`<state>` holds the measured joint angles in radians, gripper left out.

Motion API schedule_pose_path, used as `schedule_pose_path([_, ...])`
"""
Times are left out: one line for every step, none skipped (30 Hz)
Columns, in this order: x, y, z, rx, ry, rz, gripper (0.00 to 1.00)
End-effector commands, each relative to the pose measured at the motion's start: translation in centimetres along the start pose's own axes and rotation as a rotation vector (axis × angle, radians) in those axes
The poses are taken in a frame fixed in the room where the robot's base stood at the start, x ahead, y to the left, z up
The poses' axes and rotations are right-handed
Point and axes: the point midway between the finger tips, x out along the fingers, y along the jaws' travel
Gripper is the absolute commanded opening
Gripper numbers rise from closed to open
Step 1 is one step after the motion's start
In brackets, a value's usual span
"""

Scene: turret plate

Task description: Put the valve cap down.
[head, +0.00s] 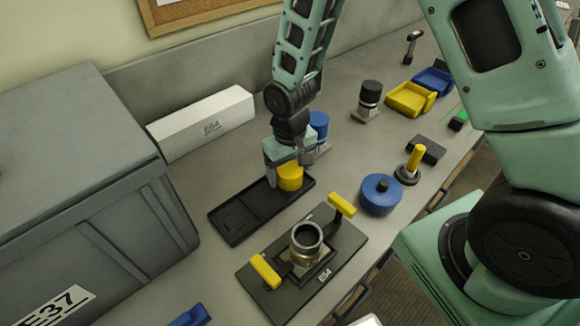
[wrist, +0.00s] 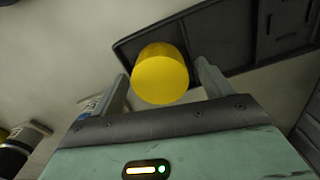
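The valve cap appears to be the short yellow cylinder (head: 290,177) at the far right end of a long black tray (head: 237,222). In the wrist view, the yellow cap (wrist: 160,78) shows its round top between my two fingers, over the tray's end (wrist: 215,40). It looks upright and seems to rest in the tray; its underside is hidden. My gripper (head: 288,160) is directly above it, pointing down. In the wrist view, my gripper (wrist: 163,72) is open, with a narrow gap between each finger and the cap.
A black plate (head: 330,255) with a metal ring (head: 306,240) and two yellow handles stands in front. A blue cylinder (head: 319,125) stands close behind my gripper. A blue round knob (head: 380,194) is to the right. A white box (head: 202,122) and grey crate (head: 90,170) are left.

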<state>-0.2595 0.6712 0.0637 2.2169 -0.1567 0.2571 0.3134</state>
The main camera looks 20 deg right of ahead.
Motion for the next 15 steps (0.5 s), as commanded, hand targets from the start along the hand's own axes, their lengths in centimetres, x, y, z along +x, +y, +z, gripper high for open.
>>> schedule_pose_path([0.0,0.0,0.0,0.0,0.0,0.0,0.78])
schedule_pose_path([0.0,0.0,0.0,0.0,0.0,0.0,0.78])
schedule_pose_path([0.0,0.0,0.0,0.0,0.0,0.0,0.78])
schedule_pose_path([0.0,0.0,0.0,0.0,0.0,0.0,0.78])
schedule_pose_path([0.0,0.0,0.0,0.0,0.0,0.0,0.78])
schedule_pose_path([-0.1,0.0,0.0,0.0,0.0,0.0,0.78])
schedule_pose_path([-0.1,0.0,0.0,0.0,0.0,0.0,0.78])
schedule_pose_path([-0.3,0.0,0.0,0.0,0.0,0.0,0.78])
schedule_pose_path([-0.6,0.0,0.0,0.0,0.0,0.0,0.78])
schedule_pose_path([-0.8,0.0,0.0,0.001,0.001,0.0,0.78])
schedule_pose_path([-0.8,0.0,-0.1,0.001,0.002,0.0,0.78])
schedule_pose_path([-1.2,0.0,-0.1,0.001,0.004,-0.001,0.78])
schedule_pose_path([-1.6,0.0,-0.1,0.001,0.004,-0.001,0.78])
schedule_pose_path([-2.0,0.0,-0.1,0.002,0.004,-0.001,0.78])
schedule_pose_path([-2.7,0.0,-0.1,0.002,0.006,-0.001,0.78])
